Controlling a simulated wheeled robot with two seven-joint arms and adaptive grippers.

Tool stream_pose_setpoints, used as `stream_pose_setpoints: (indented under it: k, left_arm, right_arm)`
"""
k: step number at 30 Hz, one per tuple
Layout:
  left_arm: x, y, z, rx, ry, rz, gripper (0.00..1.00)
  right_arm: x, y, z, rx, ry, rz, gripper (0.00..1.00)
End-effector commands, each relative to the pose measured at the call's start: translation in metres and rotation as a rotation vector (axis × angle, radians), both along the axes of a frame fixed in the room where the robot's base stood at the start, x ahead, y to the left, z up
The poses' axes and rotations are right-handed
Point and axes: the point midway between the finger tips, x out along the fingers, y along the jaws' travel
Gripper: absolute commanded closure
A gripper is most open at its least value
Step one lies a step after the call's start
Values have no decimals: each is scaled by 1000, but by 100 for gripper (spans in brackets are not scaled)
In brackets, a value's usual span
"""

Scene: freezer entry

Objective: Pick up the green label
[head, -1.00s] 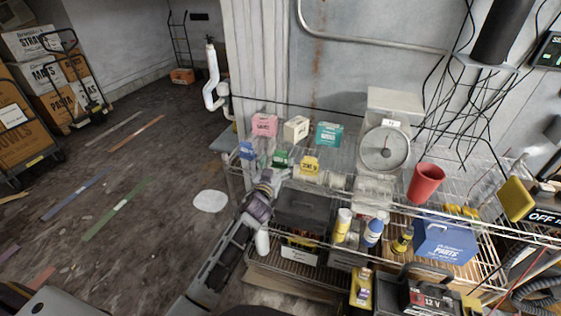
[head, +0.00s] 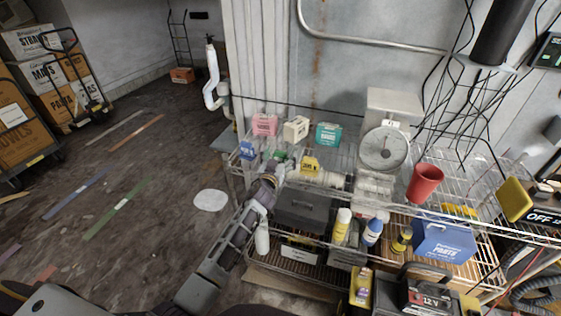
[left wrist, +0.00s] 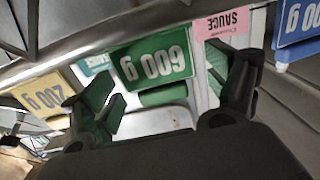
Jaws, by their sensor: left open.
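The green label (left wrist: 155,60) reads "600 g" upside down in the left wrist view. It hangs along the shelf's front edge, between the fingers of my left gripper (left wrist: 168,88) in that picture. The gripper is open and holds nothing. In the head view my left gripper (head: 277,169) is at the upper shelf's front edge and hides most of the green label (head: 280,156). I cannot tell whether a finger touches the label. My right gripper does not show.
A blue label (head: 247,150) and a yellow label (head: 310,166) are on either side. Pink (head: 264,124), cream (head: 296,129) and teal (head: 328,134) boxes stand behind. A scale (head: 385,147) and red cup (head: 425,182) stand to the right on the wire shelf.

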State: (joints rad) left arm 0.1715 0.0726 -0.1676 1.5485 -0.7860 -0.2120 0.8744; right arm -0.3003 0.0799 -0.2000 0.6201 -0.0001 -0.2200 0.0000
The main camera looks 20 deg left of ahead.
Motion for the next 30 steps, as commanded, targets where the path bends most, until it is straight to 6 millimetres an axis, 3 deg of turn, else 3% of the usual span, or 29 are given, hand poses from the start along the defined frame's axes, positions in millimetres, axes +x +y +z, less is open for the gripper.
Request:
stream_pose_setpoints:
  k: [9, 19, 30]
  left_arm:
    - [0, 0, 0, -1, 0, 0, 14]
    - [0, 0, 0, -1, 0, 0, 56]
    - [0, 0, 2, 0, -1, 0, 57]
  right_arm:
    - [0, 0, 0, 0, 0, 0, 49]
    - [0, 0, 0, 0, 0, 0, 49]
    - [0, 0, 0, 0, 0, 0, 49]
